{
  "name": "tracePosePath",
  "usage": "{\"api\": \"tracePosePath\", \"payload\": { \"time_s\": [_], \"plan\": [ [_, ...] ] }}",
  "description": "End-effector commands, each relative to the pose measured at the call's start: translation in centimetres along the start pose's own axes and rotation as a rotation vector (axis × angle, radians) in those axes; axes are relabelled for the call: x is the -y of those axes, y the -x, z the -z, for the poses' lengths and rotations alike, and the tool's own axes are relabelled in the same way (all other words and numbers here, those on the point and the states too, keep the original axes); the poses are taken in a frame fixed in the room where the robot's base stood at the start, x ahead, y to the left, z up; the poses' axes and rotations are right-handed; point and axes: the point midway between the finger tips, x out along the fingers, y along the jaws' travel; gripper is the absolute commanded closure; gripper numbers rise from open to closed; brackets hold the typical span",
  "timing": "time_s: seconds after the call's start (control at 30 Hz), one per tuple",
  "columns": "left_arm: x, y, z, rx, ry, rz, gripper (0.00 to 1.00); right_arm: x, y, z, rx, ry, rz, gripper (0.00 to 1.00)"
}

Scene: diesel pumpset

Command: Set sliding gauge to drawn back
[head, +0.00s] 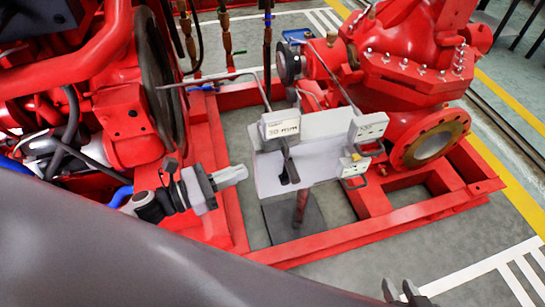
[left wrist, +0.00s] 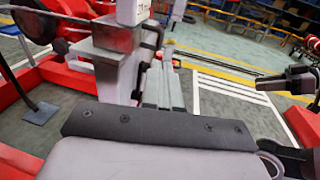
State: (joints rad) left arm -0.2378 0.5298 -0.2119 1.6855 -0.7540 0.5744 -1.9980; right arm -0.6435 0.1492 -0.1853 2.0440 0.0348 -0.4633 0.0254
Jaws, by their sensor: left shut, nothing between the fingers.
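A pale grey plate fixture (head: 325,155) stands on a post over the red base frame; I take it to be the sliding gauge. It carries a white labelled block (head: 280,126), a dark hanging lever (head: 288,162) and two smaller blocks at its right edge. My left gripper (head: 244,172) is shut and empty, its fingertips just left of the plate's left edge; I cannot tell whether they touch. In the left wrist view the fingers (left wrist: 165,65) lie just right of the fixture's grey block (left wrist: 115,35). My right gripper (head: 403,290) is open and empty at the bottom edge.
A red pump (head: 420,55) with a round flange stands right of the fixture. Red engine parts and a dark wheel (head: 160,85) stand at left. Thin rods (head: 215,78) cross above the plate.

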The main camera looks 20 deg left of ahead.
Motion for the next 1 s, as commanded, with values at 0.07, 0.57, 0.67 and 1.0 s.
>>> {"api": "tracePosePath", "payload": {
  "time_s": [0.07,0.57,0.67,1.0],
  "plan": [
    [-0.1,-1.5,-0.2,0.003,0.0,-0.001,1.0,0.0,0.1,0.2,-0.002,0.0,0.0,0.64],
    [0.0,-8.6,0.0,0.0,0.001,-0.001,1.0,-0.1,0.3,1.0,-0.01,0.002,-0.002,0.64],
    [0.0,-9.1,0.0,0.0,0.001,-0.001,1.0,-0.1,0.3,1.0,-0.01,0.002,-0.002,0.64],
    [0.0,-9.3,0.0,-0.001,0.001,-0.001,1.0,-0.1,0.3,1.0,-0.009,0.003,-0.002,0.64]
  ]
}}
